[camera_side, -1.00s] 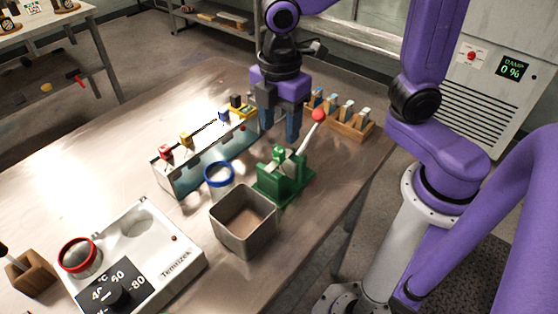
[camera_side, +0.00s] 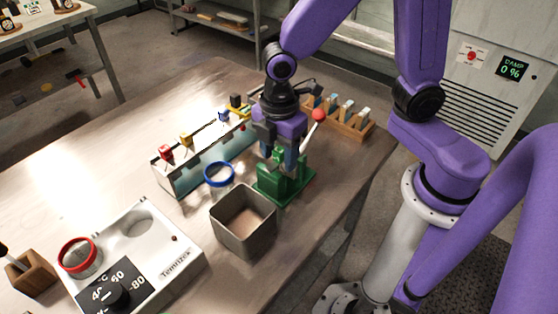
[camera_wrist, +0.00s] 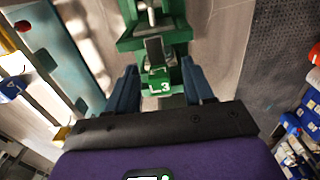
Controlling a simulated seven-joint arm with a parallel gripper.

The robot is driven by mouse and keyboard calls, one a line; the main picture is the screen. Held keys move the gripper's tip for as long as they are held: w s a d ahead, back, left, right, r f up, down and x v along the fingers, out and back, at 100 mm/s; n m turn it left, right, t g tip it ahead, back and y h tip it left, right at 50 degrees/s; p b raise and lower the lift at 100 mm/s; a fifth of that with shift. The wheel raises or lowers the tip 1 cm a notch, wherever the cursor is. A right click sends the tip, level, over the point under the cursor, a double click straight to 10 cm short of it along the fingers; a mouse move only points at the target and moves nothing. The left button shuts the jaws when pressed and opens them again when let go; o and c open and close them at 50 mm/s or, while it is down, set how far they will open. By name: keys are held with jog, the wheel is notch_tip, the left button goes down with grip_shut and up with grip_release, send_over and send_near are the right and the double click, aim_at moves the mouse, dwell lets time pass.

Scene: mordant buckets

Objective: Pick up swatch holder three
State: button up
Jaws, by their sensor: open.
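A green swatch holder marked 3 (camera_wrist: 160,87) shows in the wrist view at the green lever press, with its labelled top facing the camera. The green press (camera_side: 286,186) stands on the table in the side view, with a pale lever ending in a red ball (camera_side: 319,115). My gripper (camera_side: 279,158) is pointed down over the press. In the wrist view the open fingers of my gripper (camera_wrist: 159,68) are on both sides of the holder, with gaps to it. In the side view the fingers largely hide the holder.
A square metal bin (camera_side: 244,247) and a blue-rimmed jar (camera_side: 219,181) stand close to the press. A long glass trough (camera_side: 205,165) with several coloured holders is to its left. A wooden rack (camera_side: 345,121) stands behind. A white heater unit (camera_side: 190,252) is front left.

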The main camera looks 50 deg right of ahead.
grip_shut()
jog(key=shift+r, duration=0.15)
